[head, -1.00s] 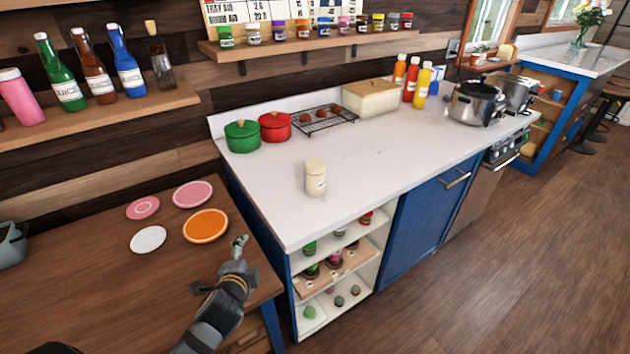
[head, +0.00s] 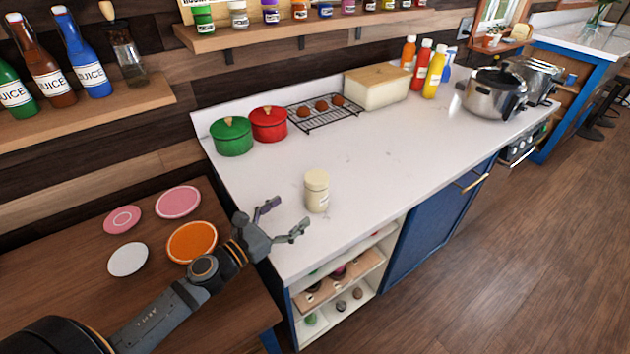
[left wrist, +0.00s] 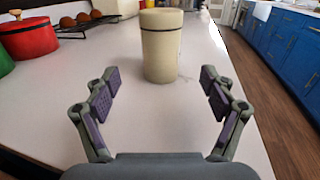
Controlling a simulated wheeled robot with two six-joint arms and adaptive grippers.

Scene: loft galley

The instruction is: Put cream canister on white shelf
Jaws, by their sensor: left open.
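The cream canister (head: 317,191) stands upright on the white counter, near its front left part. It also shows in the left wrist view (left wrist: 161,47), straight ahead between and beyond the fingers. My left gripper (head: 281,217) is open and empty over the left end of the counter, just left of the canister and apart from it. In the left wrist view its fingers (left wrist: 160,98) are spread wide. The white shelf (head: 345,308) is the open-fronted unit under the counter's near end, with small jars and other items on its levels. Its upper level is mostly hidden by the countertop.
A green pot (head: 231,137) and a red pot (head: 269,124) stand behind the canister, beside a black rack (head: 325,115) of brown rolls. A cream box (head: 376,92) is farther back. Several plates lie on the wooden table (head: 70,290). The counter right of the canister is clear.

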